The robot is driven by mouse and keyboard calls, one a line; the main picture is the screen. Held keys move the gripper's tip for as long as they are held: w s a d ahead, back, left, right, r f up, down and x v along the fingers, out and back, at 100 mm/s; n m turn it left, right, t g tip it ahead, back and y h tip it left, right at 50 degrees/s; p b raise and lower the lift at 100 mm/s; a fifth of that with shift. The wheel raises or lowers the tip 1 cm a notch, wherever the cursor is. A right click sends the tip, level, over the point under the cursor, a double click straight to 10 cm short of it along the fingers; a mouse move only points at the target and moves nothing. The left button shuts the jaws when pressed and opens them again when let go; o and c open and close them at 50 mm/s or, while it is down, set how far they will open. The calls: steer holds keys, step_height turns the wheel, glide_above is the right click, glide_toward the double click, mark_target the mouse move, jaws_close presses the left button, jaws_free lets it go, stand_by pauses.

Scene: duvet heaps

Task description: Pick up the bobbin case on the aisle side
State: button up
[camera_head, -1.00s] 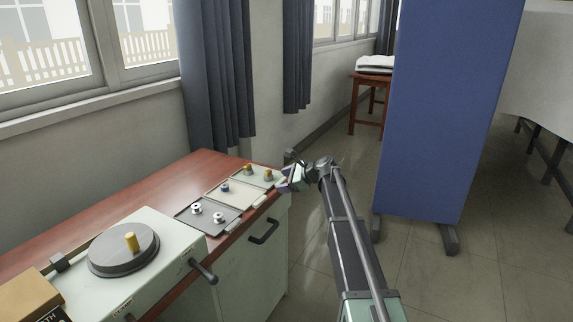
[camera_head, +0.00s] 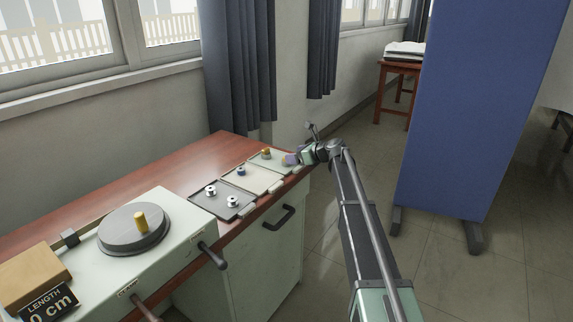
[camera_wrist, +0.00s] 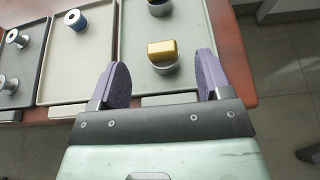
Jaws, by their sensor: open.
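Two bobbin cases are on the green-grey far tray. The aisle-side bobbin case (camera_wrist: 163,52), silver with a gold block-like top, is nearest the table edge in the wrist view. The other, window-side bobbin case (camera_wrist: 159,8) is partly cut off at the top of that view, and it shows with a yellow top in the head view (camera_head: 266,152). My gripper (camera_wrist: 159,62) is open, its purple-padded fingers spread to either side, with the aisle-side case ahead between the fingertips, not held. In the head view my gripper (camera_head: 291,159) hides the aisle-side case.
A beige tray (camera_head: 240,187) with a blue-wound spool (camera_head: 241,171) and a dark tray (camera_head: 218,209) with two silver-white spools lie nearer. A turntable device (camera_head: 135,230) stands at lower left. A blue screen (camera_head: 480,110) stands right of the arm.

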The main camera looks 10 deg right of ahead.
steer(key=b+x, duration=0.2)
steer(key=x, duration=0.3)
steer(key=shift+w+f, duration=0.15)
steer(key=shift+d, duration=0.1)
steer(key=c, duration=1)
step_height(320, 180, up, 20)
steer(key=p, duration=2)
